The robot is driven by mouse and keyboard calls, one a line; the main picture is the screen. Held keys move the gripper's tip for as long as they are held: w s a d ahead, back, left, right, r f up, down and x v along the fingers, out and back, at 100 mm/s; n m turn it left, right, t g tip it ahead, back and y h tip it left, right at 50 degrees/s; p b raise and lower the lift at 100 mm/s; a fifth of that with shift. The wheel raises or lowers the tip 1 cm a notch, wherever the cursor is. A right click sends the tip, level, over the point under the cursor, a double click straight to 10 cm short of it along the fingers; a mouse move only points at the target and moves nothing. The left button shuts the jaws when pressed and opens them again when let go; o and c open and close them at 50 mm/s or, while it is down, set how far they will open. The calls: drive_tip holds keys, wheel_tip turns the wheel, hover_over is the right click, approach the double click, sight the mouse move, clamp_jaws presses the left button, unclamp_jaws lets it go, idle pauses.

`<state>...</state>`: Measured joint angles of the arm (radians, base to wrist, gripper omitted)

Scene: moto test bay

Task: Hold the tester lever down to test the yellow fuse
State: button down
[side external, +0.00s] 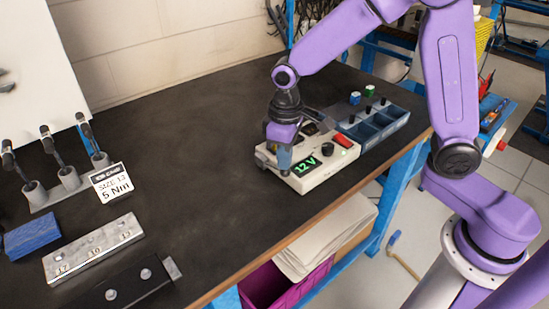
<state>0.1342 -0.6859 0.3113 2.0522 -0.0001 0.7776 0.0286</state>
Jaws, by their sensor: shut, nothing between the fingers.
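My gripper (284,166) points down at the left end of the tester, just left of the display. It is shut with nothing held. It appears to be at or touching the tester's top, but contact is unclear. The lever cannot be made out, as my gripper covers that end. I cannot make out a yellow fuse.
Torque tools in a holder (68,181), a size sign (111,183), a metal socket block (93,249) and blue cloth (32,235) lie left. The bench middle is clear.

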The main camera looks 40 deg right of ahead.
drive_tip(key=shift+s+f, duration=0.2)
drive_tip(key=shift+f, duration=0.5)
idle(0.6)
drive_tip(key=shift+f, duration=0.25)
drive_tip(key=shift+r, duration=0.1)
idle(1.4)
wheel_tip(320, 180, up, 9)
idle(1.0)
drive_tip(key=s+d+f+n, duration=0.1)
drive_tip(key=s+d+n, duration=0.2)
drive_tip(key=s, duration=0.9)
drive_tip(key=s+d+f+n, duration=0.1)
drive_tip(key=s+d+n, duration=0.2)
drive_tip(key=s, duration=0.9)
drive_tip(key=d, duration=0.3)
drive_tip(key=shift+d+n, duration=0.3)
drive_tip(key=shift+d, duration=0.1)
idle(0.4)
